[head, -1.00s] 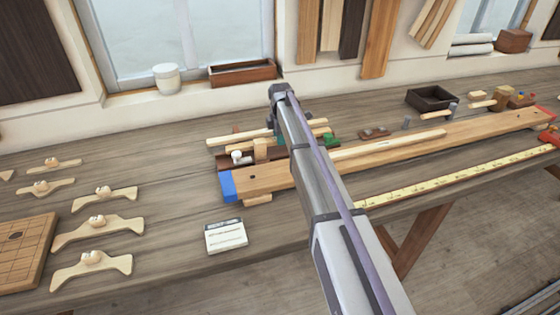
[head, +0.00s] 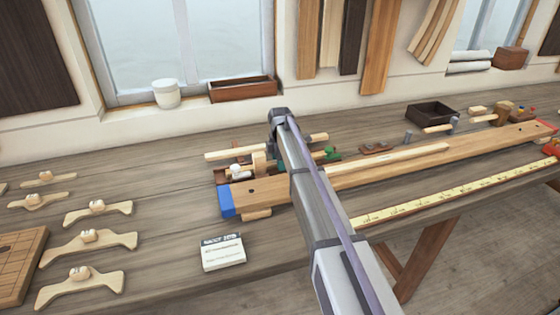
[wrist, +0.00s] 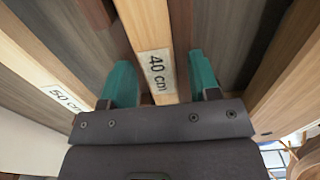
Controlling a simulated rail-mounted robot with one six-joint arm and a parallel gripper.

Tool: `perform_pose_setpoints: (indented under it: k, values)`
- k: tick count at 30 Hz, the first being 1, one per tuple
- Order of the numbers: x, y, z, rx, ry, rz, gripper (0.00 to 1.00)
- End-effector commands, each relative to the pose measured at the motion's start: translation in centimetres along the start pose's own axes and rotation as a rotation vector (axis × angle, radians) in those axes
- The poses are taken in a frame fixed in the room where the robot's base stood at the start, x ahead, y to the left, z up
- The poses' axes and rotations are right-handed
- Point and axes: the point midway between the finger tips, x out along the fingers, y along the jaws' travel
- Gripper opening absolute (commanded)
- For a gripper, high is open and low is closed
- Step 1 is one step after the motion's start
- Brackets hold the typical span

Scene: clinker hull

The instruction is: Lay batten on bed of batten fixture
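In the wrist view, a pale batten marked "40 cm" (wrist: 156,62) runs between the two teal fingers of my gripper (wrist: 162,82). The fingers stand apart, one on each side of it, with a gap showing on the right; I see no firm grip. Another batten marked "50 cm" (wrist: 62,95) lies to the left.
A yellow measuring tape (head: 440,197) lies along the bench front. A white card (head: 223,252) lies front left of the plank. Several wooden pieces with knobs (head: 88,238) lie at the left. A dark open box (head: 430,115) stands at the back right. Bare bench shows around the card.

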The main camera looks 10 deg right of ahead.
Motion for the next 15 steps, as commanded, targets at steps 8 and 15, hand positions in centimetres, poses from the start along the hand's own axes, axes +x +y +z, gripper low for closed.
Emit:
perform_pose_setpoints:
  k: [8, 15]
  values:
    - [-0.3, 0.0, 0.0, 0.000, 0.000, 0.000, 0.57]
    - [-4.4, 0.0, 0.0, 0.000, 0.000, 0.000, 0.57]
